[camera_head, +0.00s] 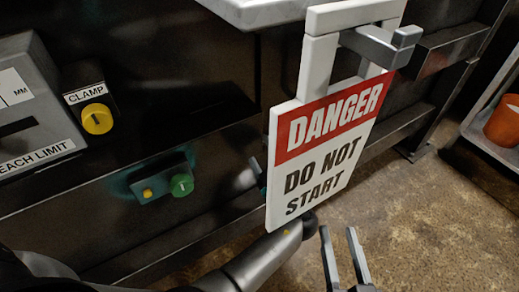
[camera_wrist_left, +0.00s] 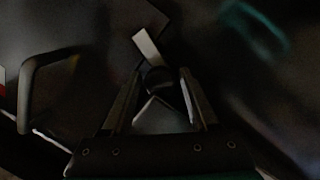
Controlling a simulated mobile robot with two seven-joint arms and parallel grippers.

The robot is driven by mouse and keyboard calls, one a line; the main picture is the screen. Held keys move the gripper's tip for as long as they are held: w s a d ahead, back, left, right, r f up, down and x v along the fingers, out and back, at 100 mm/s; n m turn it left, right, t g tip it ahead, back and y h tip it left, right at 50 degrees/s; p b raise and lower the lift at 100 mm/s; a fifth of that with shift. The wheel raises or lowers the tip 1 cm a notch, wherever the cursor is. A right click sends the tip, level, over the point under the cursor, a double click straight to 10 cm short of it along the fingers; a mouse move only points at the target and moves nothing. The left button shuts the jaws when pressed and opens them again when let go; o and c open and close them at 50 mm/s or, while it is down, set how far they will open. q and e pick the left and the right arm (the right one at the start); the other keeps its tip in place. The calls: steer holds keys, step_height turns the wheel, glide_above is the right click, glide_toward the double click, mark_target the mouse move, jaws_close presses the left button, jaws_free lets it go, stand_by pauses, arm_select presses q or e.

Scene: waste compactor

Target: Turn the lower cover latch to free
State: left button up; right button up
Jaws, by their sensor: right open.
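In the left wrist view, a small dark round part (camera_wrist_left: 158,79) with a pale grey bar (camera_wrist_left: 147,47) above it looks like the latch, though the picture is too dark to be sure. My left gripper (camera_wrist_left: 160,75) is open, with one finger on each side of the round part. I cannot tell whether they touch it. In the head view my left arm reaches toward the danger sign (camera_head: 322,145), and its gripper is not clearly visible. My right gripper (camera_head: 339,232) is open and empty, low on the right, below the sign.
The sign hangs from a grey hook (camera_head: 378,45). A dark handle (camera_wrist_left: 28,95) stands left in the wrist view. An orange pot (camera_head: 503,122) sits far right.

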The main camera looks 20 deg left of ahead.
arm_select(q)
jaws_close()
stand_by(0.3)
steer(key=shift+w+r+m, duration=0.1)
steer(key=shift+r+m, duration=0.05)
steer(key=shift+m, duration=1.15)
steer(key=shift+o, duration=1.1)
jaws_free()
steer(key=shift+g, duration=0.3)
